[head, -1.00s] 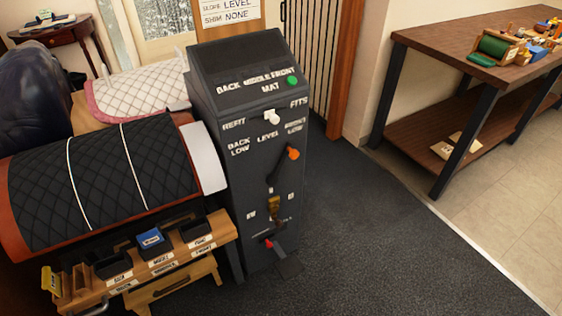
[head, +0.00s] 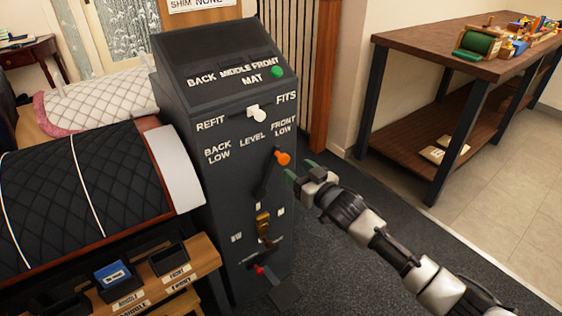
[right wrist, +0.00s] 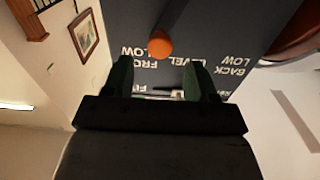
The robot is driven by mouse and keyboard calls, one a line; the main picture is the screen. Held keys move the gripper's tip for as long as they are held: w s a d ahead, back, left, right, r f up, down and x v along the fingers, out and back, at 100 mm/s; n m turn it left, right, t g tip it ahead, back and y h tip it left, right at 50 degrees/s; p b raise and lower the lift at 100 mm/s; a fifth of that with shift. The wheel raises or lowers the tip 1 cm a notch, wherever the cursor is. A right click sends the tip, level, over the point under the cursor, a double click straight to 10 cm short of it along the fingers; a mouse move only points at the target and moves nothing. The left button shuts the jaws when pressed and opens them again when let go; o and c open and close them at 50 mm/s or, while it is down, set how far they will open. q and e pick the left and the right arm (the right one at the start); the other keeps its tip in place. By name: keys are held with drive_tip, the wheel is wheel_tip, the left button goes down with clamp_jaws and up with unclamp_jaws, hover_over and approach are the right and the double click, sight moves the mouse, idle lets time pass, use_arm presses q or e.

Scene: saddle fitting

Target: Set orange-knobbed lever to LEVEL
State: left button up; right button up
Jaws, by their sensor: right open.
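The orange knob (head: 283,158) tops a dark lever (head: 266,182) on the front of the grey cabinet (head: 222,200). The lever leans up and to the right, its knob just below the FRONT LOW label (head: 284,126) and right of the LEVEL label (head: 252,140). My right gripper (head: 300,172) is open and empty, just right of the knob and apart from it. In the right wrist view the orange knob (right wrist: 160,46) shows beyond the fingertips of my open gripper (right wrist: 160,68). My left gripper is not in view.
A white lever (head: 258,114) sits between REFIT and FITS. A brass-coloured handle (head: 263,225) and a red-tipped lever (head: 260,270) are lower on the cabinet. A quilted saddle panel (head: 70,195) is at left. A workbench (head: 440,45) stands at right, with open floor before it.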

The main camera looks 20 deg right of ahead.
sight(285, 162)
drive_tip(key=x, duration=0.7)
drive_tip(key=shift+f+b, duration=0.1)
drive_tip(key=shift+b, duration=0.3)
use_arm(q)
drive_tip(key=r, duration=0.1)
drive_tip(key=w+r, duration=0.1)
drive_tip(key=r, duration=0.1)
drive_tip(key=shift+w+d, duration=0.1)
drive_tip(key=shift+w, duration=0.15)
use_arm(e)
drive_tip(key=shift+s, duration=0.1)
clamp_jaws()
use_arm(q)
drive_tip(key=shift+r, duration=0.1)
